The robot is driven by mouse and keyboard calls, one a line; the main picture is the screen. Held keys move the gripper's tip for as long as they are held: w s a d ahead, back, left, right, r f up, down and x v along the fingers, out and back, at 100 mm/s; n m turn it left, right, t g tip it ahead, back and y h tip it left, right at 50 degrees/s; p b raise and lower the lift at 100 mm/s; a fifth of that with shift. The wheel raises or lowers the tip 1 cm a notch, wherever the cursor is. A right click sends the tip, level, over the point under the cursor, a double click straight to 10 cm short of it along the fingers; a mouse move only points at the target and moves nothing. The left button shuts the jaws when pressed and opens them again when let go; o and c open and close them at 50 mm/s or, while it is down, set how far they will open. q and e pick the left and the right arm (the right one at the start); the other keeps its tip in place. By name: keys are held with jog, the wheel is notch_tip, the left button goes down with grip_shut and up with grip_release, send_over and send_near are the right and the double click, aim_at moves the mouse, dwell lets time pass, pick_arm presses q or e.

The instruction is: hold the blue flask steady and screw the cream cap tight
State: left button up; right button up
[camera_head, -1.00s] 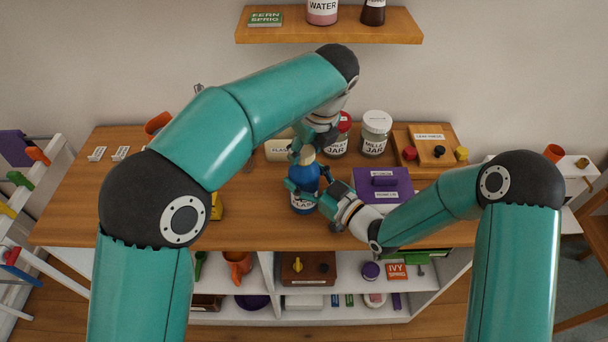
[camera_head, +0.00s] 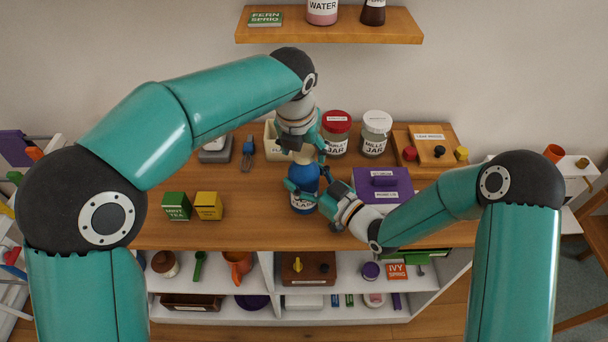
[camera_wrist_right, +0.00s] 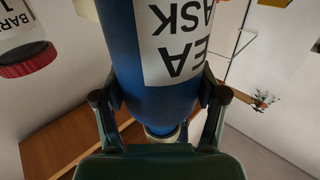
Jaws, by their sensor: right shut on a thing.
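The blue flask (camera_head: 305,184) stands upright near the middle of the table, its white label partly readable. My right gripper (camera_head: 308,181) is shut around its body from the right. In the right wrist view the flask (camera_wrist_right: 150,85) appears upside down between the two fingers of the right gripper (camera_wrist_right: 160,96). A cream band, likely part of the cream cap (camera_wrist_right: 162,133), shows at its neck end there.
A red-lidded jar (camera_head: 336,135) and the millet jar (camera_head: 376,135) stand behind, close to the left gripper. A purple lidded box (camera_head: 385,184) lies right of the flask. Green (camera_head: 175,206) and yellow (camera_head: 208,206) boxes stand left. The table front-left of the flask is clear.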

pick_arm(q)
jog(key=shift+r, duration=3)
jog(key=shift+r, duration=0.25)
jog(key=v, duration=1.1)
jog(key=shift+s+r, duration=0.2)
jog(key=shift+a, duration=0.1)
pick_arm(e)
jog(key=o, duration=1.3)
jog(key=shift+o, duration=0.2)
